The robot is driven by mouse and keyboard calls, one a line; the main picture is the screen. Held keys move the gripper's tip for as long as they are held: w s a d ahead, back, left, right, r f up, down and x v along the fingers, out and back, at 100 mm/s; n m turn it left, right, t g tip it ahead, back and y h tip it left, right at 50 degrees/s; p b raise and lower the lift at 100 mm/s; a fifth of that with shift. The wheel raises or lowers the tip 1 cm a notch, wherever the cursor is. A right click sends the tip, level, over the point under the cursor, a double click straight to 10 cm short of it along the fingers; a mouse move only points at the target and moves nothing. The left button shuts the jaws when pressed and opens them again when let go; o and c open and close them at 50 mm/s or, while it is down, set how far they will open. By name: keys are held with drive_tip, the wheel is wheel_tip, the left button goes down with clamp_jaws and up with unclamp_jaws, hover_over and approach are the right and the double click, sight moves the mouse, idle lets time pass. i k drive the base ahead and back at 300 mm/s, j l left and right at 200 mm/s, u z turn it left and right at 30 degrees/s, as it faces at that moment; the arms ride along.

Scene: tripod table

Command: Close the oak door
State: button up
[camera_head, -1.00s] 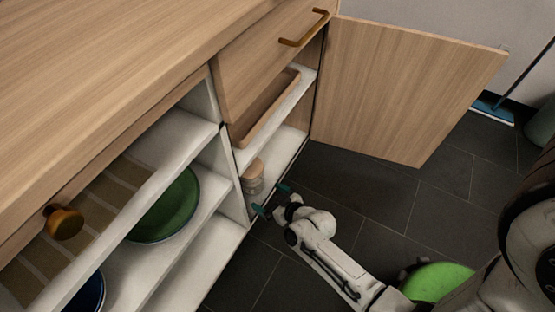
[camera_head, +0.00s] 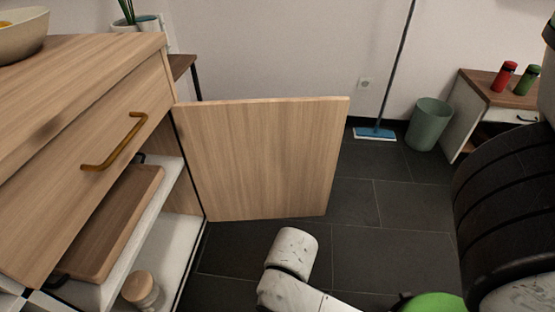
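The oak door (camera_head: 262,160) stands wide open, hinged at the right side of the cabinet opening and swung out over the dark floor. Its inner face shows, and the shelves beside it are uncovered. My white arm reaches in from the bottom of the picture, below and in front of the door, with floor showing between them. My gripper is not in the picture, so its fingers and anything in them cannot be seen.
A drawer with a brass handle (camera_head: 115,143) is above the opening. Inside are a wooden tray (camera_head: 112,222) and a jar (camera_head: 140,289). A mop (camera_head: 375,133), a green bin (camera_head: 429,124) and a side cabinet (camera_head: 481,95) stand by the far wall.

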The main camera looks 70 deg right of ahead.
sight(251, 158)
drive_tip(key=l+z, duration=0.2)
drive_tip(key=z, duration=0.3)
drive_tip(key=l+z, duration=0.2)
drive_tip(key=z, duration=0.3)
drive_tip(key=i+l+z, duration=0.1)
drive_tip(key=z, duration=0.4)
drive_tip(key=i+l+z, duration=0.1)
drive_tip(key=z, duration=0.4)
drive_tip(key=i+l+z, duration=0.15)
drive_tip(key=z, duration=0.35)
drive_tip(key=i+l+z, duration=0.1)
drive_tip(key=z, duration=0.4)
drive_tip(key=i+l+z, duration=0.2)
drive_tip(key=i+z, duration=0.2)
drive_tip(key=i, duration=0.15)
drive_tip(key=i+u, duration=0.2)
drive_tip(key=u, duration=0.3)
drive_tip(key=i+l+u, duration=0.1)
drive_tip(key=u, duration=0.4)
drive_tip(key=i+u, duration=0.2)
drive_tip(key=u, duration=0.3)
drive_tip(key=i+l+u, duration=0.15)
drive_tip(key=u, duration=0.35)
drive_tip(key=i+l+u, duration=0.15)
drive_tip(key=u, duration=0.35)
drive_tip(key=l+u, duration=0.3)
drive_tip(key=u, duration=0.15)
drive_tip(key=i+l+u, duration=0.2)
drive_tip(key=l+u, duration=0.15)
